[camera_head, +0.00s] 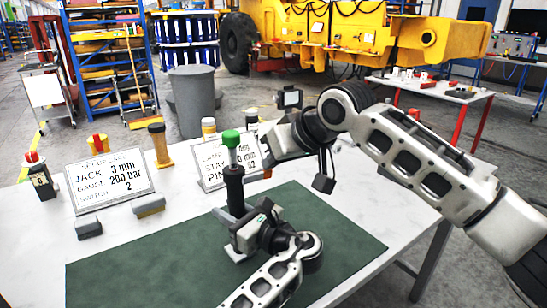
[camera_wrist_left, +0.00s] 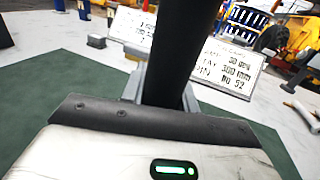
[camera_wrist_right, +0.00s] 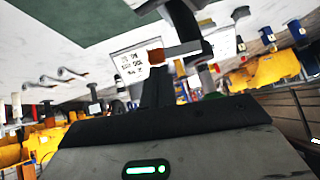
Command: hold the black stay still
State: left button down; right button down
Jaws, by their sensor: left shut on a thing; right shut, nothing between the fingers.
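The black stay (camera_head: 235,190) stands upright on the green mat (camera_head: 340,240), with a green cap (camera_head: 231,139) on top. My left gripper (camera_head: 238,222) is shut on its lower part; the mat-level foot is partly hidden by the gripper. In the left wrist view the stay (camera_wrist_left: 167,55) rises as a thick dark post just beyond the gripper's edge; its top is out of frame.
Two placards, a jack and gauge one (camera_head: 112,182) and a stay and pin one (camera_head: 212,180), stand behind the mat. The mat's right side is clear.

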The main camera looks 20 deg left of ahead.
jog(key=shift+f, duration=0.15)
jog(key=shift+w+d+f+m+g+y, duration=0.1)
jog(key=shift+w+f+m+g+y, duration=0.05)
jog(key=shift+f+m+g+y, duration=0.4)
jog(key=shift+w+d+f+m+g+y, duration=0.15)
jog(key=shift+f+m+g+y, duration=0.2)
jog(key=shift+f+g+y, duration=0.25)
jog(key=f+y, duration=0.1)
jog(key=f+m+g, duration=0.1)
jog(key=f, duration=0.1)
jog(key=f+m+g+y, duration=0.1)
jog(key=shift+s+a+f+g+y, duration=0.15)
jog(key=shift+s+a+g+y, duration=0.1)
jog(key=shift+s+a+y, duration=0.1)
jog(key=shift+r, duration=0.85)
